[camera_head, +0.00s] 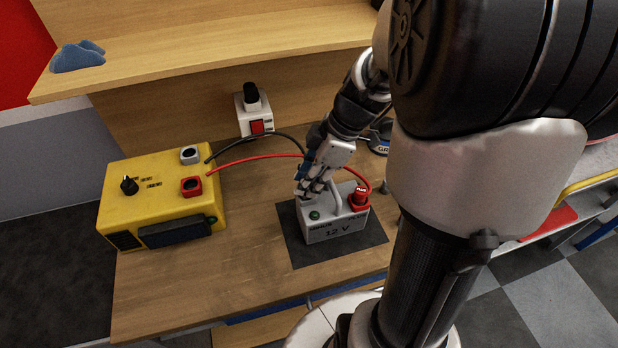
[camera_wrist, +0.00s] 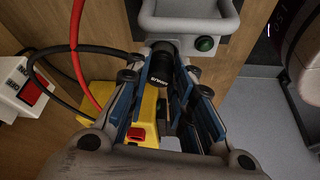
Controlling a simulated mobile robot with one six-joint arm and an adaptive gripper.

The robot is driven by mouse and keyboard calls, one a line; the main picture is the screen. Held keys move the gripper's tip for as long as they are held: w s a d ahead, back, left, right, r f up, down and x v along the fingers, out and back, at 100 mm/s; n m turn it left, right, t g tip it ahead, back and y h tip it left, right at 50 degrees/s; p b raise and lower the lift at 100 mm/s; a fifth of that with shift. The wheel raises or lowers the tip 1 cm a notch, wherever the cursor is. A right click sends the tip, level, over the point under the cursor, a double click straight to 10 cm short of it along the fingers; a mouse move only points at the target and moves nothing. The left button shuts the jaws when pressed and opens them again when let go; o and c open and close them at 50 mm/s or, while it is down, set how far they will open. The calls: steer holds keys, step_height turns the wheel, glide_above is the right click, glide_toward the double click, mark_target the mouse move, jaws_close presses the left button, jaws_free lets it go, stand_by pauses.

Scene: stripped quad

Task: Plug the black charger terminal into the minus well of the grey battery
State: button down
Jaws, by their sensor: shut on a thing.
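The grey battery (camera_head: 352,226) stands upright on a dark mat, with a handle, a green light (camera_head: 314,215) and "MINUS", "PLUS" and "12 V" markings. A red terminal (camera_head: 359,196) sits in its plus side at the right. My gripper (camera_head: 311,188) is over the minus side at the left. In the wrist view my gripper (camera_wrist: 160,88) is shut on the black charger terminal (camera_wrist: 160,68), marked "MINUS". The terminal's far end is at the battery's grey top (camera_wrist: 180,46). I cannot tell whether it is in the well; the fingers hide the minus well in the head view.
The yellow charger (camera_head: 150,205) stands at the left of the wooden bench (camera_head: 245,255). A black cable (camera_head: 268,136) and a red cable (camera_head: 245,160) arch from it. A white box with a red switch (camera_head: 257,127) stands behind. A shelf (camera_head: 220,55) overhangs the back.

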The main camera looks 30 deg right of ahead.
steer(key=shift+f+b, duration=0.3)
steer(key=shift+f, duration=0.05)
steer(key=c, duration=1.3)
jaws_free()
steer(key=shift+r, duration=0.1)
steer(key=v, duration=1.2)
steer(key=shift+a, duration=0.15)
